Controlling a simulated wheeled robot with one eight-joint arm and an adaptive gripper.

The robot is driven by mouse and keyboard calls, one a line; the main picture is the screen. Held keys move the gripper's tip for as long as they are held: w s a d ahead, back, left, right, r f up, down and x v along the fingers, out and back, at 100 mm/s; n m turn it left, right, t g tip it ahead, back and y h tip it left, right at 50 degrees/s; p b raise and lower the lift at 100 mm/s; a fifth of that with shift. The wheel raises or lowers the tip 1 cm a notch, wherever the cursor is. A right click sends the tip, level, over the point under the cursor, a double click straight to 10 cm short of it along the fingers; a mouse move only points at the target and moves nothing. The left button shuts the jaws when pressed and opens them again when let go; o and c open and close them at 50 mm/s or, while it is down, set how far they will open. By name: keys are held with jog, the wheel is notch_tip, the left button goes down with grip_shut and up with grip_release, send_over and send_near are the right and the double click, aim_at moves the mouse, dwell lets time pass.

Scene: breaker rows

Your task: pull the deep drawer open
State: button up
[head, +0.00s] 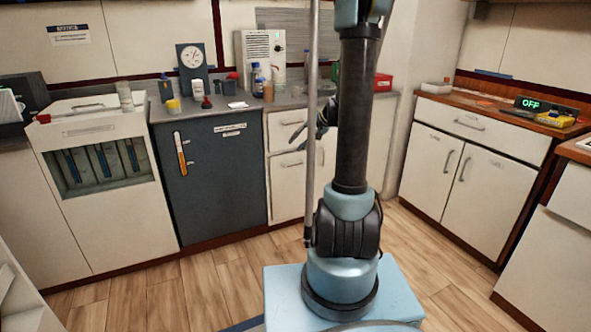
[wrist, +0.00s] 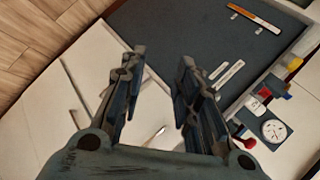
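The deep drawer (head: 285,192) is the tall white front below a shallower top drawer (head: 283,117), right of the dark cabinet. It looks shut, with a metal handle (head: 292,163) near its top edge. My gripper (head: 312,141) shows in the head view as dark fingers in front of these drawers, partly hidden by my arm. I see no contact.
The dark cabinet (head: 212,175) stands left of the drawers. Bottles, a gauge (head: 192,57) and a white device (head: 262,55) stand on the counter above. A cabinet (head: 458,165) closes off the right side. Wooden floor (head: 220,280) lies clear in front.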

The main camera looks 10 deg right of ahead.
jog(key=w+d+f+m+t+y, duration=0.1)
jog(key=w+d+f, duration=0.2)
jog(key=w+f, duration=0.3)
jog(key=w+d+f+m+t+y, duration=0.1)
jog(key=w+d+f+m+t, duration=0.2)
jog(key=w, duration=0.5)
jog(key=w+d+f+m+t+y, duration=0.1)
jog(key=w+d+f, duration=0.25)
jog(key=f, duration=0.45)
jog(key=w+d+f+m+t, duration=0.15)
jog(key=d+f, duration=0.25)
jog(key=f, duration=0.4)
jog(key=x, duration=1.7)
jog(key=shift+w, duration=0.2)
jog(key=shift+n, duration=0.25)
grip_shut()
